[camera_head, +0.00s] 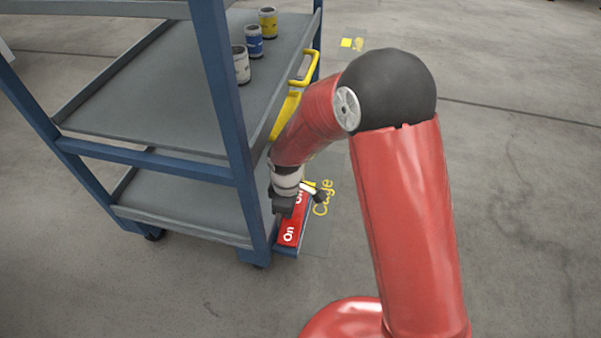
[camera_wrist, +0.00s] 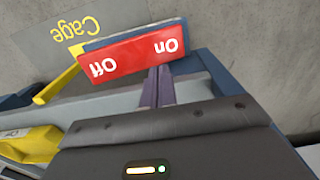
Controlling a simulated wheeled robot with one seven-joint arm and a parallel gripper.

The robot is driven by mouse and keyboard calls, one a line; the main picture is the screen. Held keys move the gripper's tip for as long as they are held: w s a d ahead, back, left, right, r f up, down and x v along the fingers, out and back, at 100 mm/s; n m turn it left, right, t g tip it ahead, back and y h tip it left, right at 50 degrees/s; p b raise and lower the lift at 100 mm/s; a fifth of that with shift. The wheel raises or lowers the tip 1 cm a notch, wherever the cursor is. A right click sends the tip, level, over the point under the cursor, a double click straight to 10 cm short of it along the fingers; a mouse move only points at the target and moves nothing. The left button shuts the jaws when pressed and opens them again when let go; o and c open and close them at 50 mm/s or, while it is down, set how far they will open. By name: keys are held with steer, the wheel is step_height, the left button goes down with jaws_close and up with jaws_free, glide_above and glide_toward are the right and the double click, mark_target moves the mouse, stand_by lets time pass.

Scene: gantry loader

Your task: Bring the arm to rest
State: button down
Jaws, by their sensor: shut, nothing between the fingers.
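My red arm reaches forward and bends down beside the blue-framed cart. My gripper (camera_head: 284,206) is low at the cart's right side, at the red On/Off panel (camera_head: 289,234) in the head view. In the wrist view my gripper's fingers (camera_wrist: 157,88) are together and empty. They point toward the lower edge of the red panel (camera_wrist: 130,60), which shows upside down; I cannot tell whether they touch it. In the head view the arm and wrist hide part of the panel and its Off end.
The cart (camera_head: 233,135) has grey shelves, with several cans, one yellow (camera_head: 268,22), on the upper one. A yellow handle (camera_head: 304,72) stands out at its right side. A grey plate marked Cage (camera_head: 324,205) lies beyond the panel. Concrete floor is clear to the right.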

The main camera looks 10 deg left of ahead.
steer(key=d+r+m+t+p, duration=0.1)
steer(key=d+r+m, duration=0.2)
steer(key=d+r, duration=0.35)
steer(key=s+d+r+m+t+p, duration=0.1)
steer(key=d+r+m+p, duration=0.15)
steer(key=r, duration=0.65)
steer(key=d+r+m+t+p, duration=0.1)
steer(key=d+r+m, duration=0.2)
steer(key=d+r, duration=0.4)
steer(key=s+d+r+m+t+p, duration=0.2)
steer(key=s+d+r+m+p, duration=0.2)
steer(key=s+d+r+m, duration=0.4)
steer(key=s+d+r, duration=0.2)
steer(key=s+r, duration=0.4)
steer(key=shift+r+m+t, duration=0.25)
steer(key=shift+m+t, duration=0.05)
steer(key=shift+m, duration=0.05)
steer(key=shift+w, duration=0.1)
